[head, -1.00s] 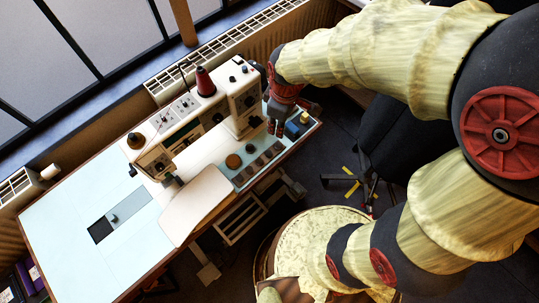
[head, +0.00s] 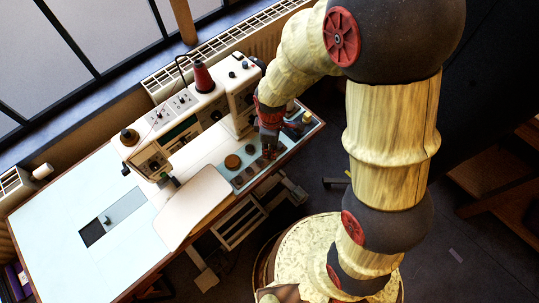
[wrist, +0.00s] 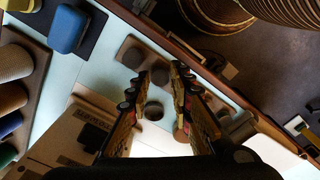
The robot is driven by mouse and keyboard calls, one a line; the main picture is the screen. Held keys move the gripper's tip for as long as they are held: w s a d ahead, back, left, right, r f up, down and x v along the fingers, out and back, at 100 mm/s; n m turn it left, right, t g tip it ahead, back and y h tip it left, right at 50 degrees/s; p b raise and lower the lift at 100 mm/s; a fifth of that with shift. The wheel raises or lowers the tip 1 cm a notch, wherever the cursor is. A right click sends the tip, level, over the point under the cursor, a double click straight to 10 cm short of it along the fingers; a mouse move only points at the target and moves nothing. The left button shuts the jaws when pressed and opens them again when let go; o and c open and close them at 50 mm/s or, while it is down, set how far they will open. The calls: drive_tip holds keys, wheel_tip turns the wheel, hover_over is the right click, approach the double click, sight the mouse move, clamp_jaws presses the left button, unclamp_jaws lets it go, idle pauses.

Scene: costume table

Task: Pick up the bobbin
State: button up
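My gripper (wrist: 163,78) points down over the right end of the sewing table, its fingers apart with nothing held between them. In the wrist view, a small round dark piece (wrist: 154,111) lies on the pale tabletop, seen between the fingers. A brown strip (wrist: 128,50) with round pieces set in it lies just beyond the fingertips. I cannot tell for certain which small round piece is the bobbin. In the head view my gripper (head: 269,151) hides part of this row of small pieces.
The sewing machine (head: 190,108) with a red thread cone (head: 203,78) stands behind. A round brown piece (head: 232,161) lies left of my gripper. A blue block (wrist: 68,30) and several coloured rolls (wrist: 12,97) are nearby. The left tabletop (head: 75,200) is mostly clear.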

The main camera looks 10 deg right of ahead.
drive_tip(key=shift+f, duration=0.75)
drive_tip(key=shift+r, duration=0.1)
drive_tip(key=shift+c, duration=0.7)
drive_tip(key=shift+c, duration=1.4)
drive_tip(key=shift+r, duration=0.1)
